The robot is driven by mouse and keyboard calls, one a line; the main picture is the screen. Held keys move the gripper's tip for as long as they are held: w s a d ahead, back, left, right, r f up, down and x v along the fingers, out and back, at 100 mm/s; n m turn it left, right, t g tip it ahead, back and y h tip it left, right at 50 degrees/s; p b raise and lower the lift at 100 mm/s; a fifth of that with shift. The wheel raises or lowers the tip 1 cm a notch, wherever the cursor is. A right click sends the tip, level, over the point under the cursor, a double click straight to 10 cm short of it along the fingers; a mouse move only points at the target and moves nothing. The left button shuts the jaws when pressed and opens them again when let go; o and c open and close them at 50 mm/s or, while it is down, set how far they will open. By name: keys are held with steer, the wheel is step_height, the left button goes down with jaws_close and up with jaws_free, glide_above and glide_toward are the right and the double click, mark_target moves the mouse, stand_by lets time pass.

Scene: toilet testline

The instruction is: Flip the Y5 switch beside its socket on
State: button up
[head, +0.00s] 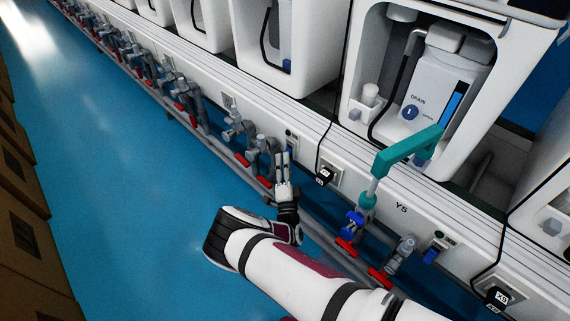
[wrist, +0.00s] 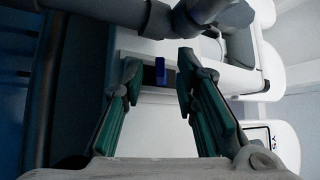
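A switch plate (head: 291,138) with a blue lever is on the white wall panel, left of a socket with a black plug (head: 326,175). The plug's label is too small to read surely. In the wrist view my gripper (wrist: 157,63) is open and empty. The blue lever (wrist: 160,70) shows between and beyond the fingertips, apart from both. Its on or off position is unclear.
Grey pipes with red valve handles (head: 347,247) run below the panel. A teal handle (head: 408,152) stands up at right. Another blue switch (head: 432,255) and plug (head: 497,297) are lower right. Cardboard boxes (head: 30,235) line the left. The blue floor (head: 120,220) is clear.

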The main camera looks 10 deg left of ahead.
jaws_close()
steer(key=shift+r, duration=0.1)
step_height(320, 180, up, 4)
steer(key=m+g+h+p, duration=0.1)
steer(key=m+g+p, duration=0.2)
steer(key=p, duration=0.5)
steer(key=m+g+p, duration=0.4)
steer(key=m+p, duration=0.1)
steer(key=p, duration=0.3)
steer(key=shift+r+h+p, duration=0.15)
steer(key=shift+h+p, duration=0.15)
steer(key=shift+h, duration=0.1)
steer(key=shift+g, duration=0.3)
